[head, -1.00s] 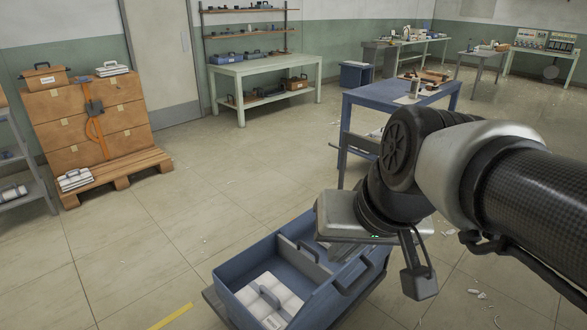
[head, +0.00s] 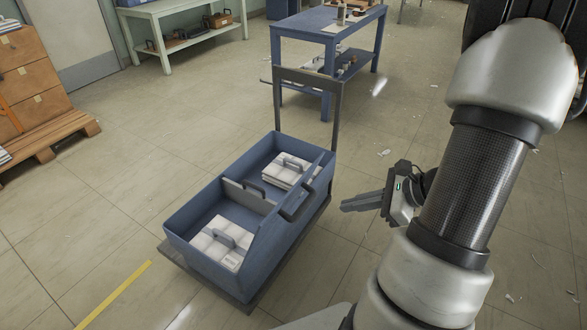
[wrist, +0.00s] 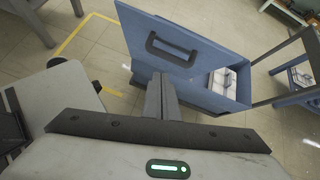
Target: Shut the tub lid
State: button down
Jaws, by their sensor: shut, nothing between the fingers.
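The blue tub (head: 190,247) stands on a low cart with white bundles in its two compartments. Its blue lid (head: 268,247) is open, standing steeply along the tub's right side with a dark handle (head: 293,205) on its outer face. My gripper (head: 343,206) is shut and empty to the right of the lid, fingers pointing left at it, with a gap in the head view. In the wrist view the lid (wrist: 205,28) and its handle (wrist: 172,48) are ahead of and above my gripper's fingertips (wrist: 160,82). Whether they touch the lid is unclear there.
The cart's upright handle frame (head: 337,112) rises at the tub's far end. A blue table (head: 310,30) stands behind it. A pallet (head: 55,140) with brown boxes is at the far left. The floor left of the tub is clear, with a yellow line (head: 112,295).

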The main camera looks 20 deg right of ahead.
notch_tip(320, 180, down, 3)
jog(key=s+d+m+t, duration=0.1)
jog(key=s+d+m, duration=0.1)
jog(key=m, duration=0.1)
jog(key=w+r+b+x, duration=0.1)
jog(key=r+x, duration=0.1)
jog(key=x, duration=1)
jog(key=shift+w+a, duration=0.4)
jog(key=shift+w, duration=0.15)
jog(key=shift+f, duration=0.1)
